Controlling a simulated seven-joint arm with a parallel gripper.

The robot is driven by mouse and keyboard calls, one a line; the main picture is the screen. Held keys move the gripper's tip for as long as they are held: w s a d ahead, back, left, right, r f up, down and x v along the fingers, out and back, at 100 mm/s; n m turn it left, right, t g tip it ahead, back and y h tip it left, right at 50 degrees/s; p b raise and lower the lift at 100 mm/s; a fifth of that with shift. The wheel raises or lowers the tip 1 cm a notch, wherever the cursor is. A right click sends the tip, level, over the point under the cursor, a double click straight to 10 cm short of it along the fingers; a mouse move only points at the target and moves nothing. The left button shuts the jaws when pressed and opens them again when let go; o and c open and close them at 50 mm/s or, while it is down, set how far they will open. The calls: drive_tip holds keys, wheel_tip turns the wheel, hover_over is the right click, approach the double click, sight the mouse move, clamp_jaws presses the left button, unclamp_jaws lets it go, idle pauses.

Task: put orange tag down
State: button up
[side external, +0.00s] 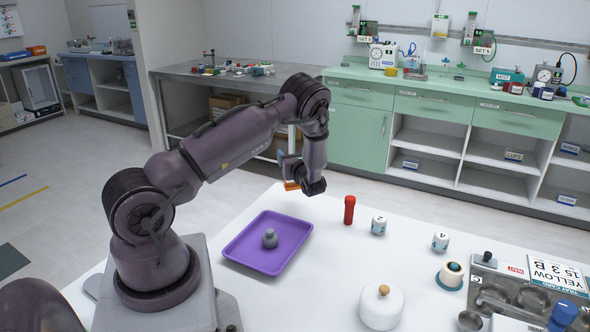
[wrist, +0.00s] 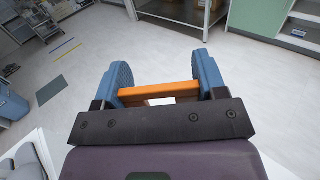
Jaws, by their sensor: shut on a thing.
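The orange tag (wrist: 158,89) is held between the two blue fingers of my gripper (wrist: 165,88) in the wrist view. In the side view the tag (side external: 292,186) shows as a small orange patch at my gripper (side external: 291,178). My gripper is shut on it and holds it in the air near the far edge of the white table (side external: 322,262). The tag is clear of the purple tray, beyond its far right corner in the picture. Part of the tag is hidden by the fingers.
Metal bowls and a sign (side external: 556,277) crowd the right.

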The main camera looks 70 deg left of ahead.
drive_tip(key=shift+w+a+f, duration=0.15)
drive_tip(key=shift+a+f, duration=0.05)
drive_tip(key=shift+f, duration=0.55)
drive_tip(key=shift+w+a+f, duration=0.15)
drive_tip(key=shift+f, duration=0.65)
drive_tip(key=shift+w+a+f, duration=0.15)
drive_tip(key=shift+a+f, duration=0.05)
drive_tip(key=shift+f, duration=0.55)
drive_tip(key=shift+f, duration=0.15)
drive_tip(key=o, duration=1.1)
drive_tip(key=shift+o, duration=0.2)
